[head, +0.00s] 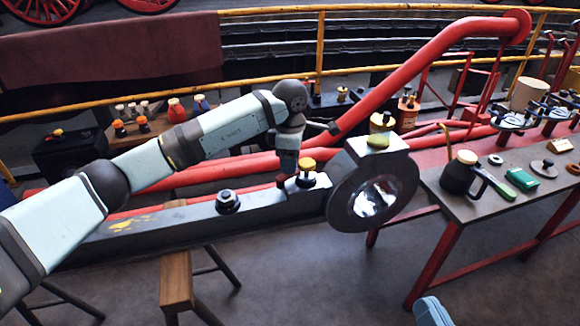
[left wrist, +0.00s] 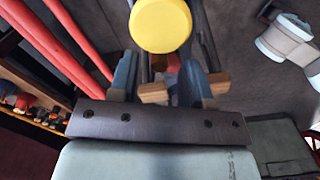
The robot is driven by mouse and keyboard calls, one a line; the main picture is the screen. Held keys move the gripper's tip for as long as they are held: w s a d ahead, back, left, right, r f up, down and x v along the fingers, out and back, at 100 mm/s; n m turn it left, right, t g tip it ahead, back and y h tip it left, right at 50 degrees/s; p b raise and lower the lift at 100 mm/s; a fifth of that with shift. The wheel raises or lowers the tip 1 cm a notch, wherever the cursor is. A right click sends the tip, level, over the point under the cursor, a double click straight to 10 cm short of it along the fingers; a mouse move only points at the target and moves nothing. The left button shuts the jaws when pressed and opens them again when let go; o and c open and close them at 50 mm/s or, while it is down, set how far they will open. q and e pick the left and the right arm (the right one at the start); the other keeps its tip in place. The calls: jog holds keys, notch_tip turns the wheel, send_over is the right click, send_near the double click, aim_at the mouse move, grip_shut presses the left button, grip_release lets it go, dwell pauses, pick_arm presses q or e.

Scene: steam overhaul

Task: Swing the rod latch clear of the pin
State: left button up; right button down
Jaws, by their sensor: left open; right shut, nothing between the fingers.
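The dark grey rod (head: 160,232) lies level across the head view, with a bright-bored round end (head: 340,205) at its right. A yellow-topped knob (head: 307,164) stands on the rod near that end; I cannot tell whether it belongs to the latch or the pin. My left gripper (head: 286,180) points down just left of the knob, low over the rod. In the left wrist view a round yellow top (left wrist: 160,25) shows beyond the open fingers (left wrist: 157,85), not between their tips. The latch itself is not clearly made out. My right gripper is out of view.
A hex nut (head: 228,201) stands on the rod left of my gripper. Red bars (head: 240,162) run behind. A wooden trestle (head: 176,280) stands below.

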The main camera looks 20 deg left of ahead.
pick_arm(q)
jog(key=shift+f, duration=0.5)
pick_arm(e)
jog(key=shift+f, duration=0.25)
